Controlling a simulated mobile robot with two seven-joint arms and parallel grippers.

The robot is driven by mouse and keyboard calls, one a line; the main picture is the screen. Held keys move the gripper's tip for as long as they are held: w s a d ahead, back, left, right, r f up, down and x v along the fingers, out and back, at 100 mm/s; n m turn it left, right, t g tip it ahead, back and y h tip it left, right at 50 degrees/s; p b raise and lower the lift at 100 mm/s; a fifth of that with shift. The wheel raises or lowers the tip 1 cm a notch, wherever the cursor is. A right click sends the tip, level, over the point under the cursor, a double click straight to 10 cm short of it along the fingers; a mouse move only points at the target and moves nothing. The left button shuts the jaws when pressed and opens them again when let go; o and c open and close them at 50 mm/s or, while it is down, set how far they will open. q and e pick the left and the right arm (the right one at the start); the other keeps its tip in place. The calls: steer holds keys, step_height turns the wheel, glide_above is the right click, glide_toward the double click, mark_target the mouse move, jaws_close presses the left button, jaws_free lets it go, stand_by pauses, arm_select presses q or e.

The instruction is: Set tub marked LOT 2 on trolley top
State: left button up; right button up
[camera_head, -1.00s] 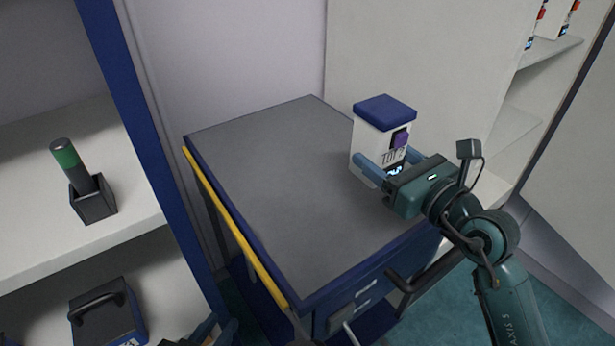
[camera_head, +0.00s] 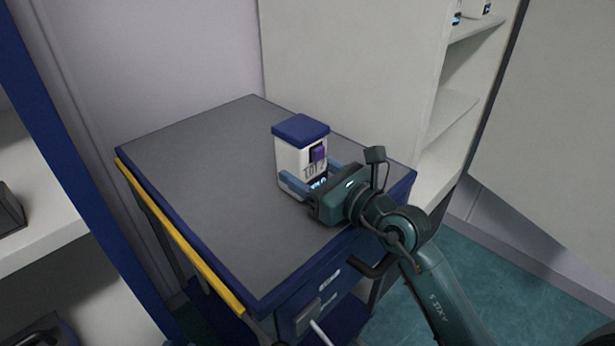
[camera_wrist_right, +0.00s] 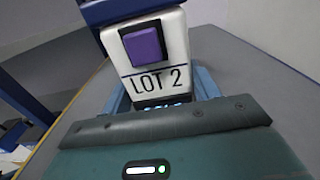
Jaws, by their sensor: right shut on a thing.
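The tub marked LOT 2 (camera_head: 293,158) is white with a blue lid and a purple square on its front. It is upright at the right part of the grey trolley top (camera_head: 205,180). My right gripper (camera_head: 308,180) is shut on the tub low on its sides, one blue finger on each side. In the right wrist view the tub (camera_wrist_right: 172,45) faces the camera with its LOT 2 label readable. Whether its base touches the trolley top is hard to tell. My left gripper is not in view.
The trolley has a yellow rail (camera_head: 180,240) on its left side and a dark handle (camera_head: 372,266) at the front. Most of its top is clear. A white shelf unit (camera_head: 440,120) stands behind right, another shelf (camera_head: 50,220) at left.

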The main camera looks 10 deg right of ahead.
steer(key=shift+f, duration=0.15)
steer(key=o, duration=0.7)
steer(key=shift+f, duration=0.15)
steer(key=o, duration=0.4)
steer(key=shift+o, duration=0.2)
steer(key=shift+s+d+r, duration=0.1)
steer(key=shift+s+r, duration=0.05)
steer(key=shift+r, duration=0.05)
steer(key=v, duration=1)
steer(key=shift+s+d+f, duration=0.15)
steer(key=shift+s+d, duration=0.35)
steer(key=shift+s, duration=0.2)
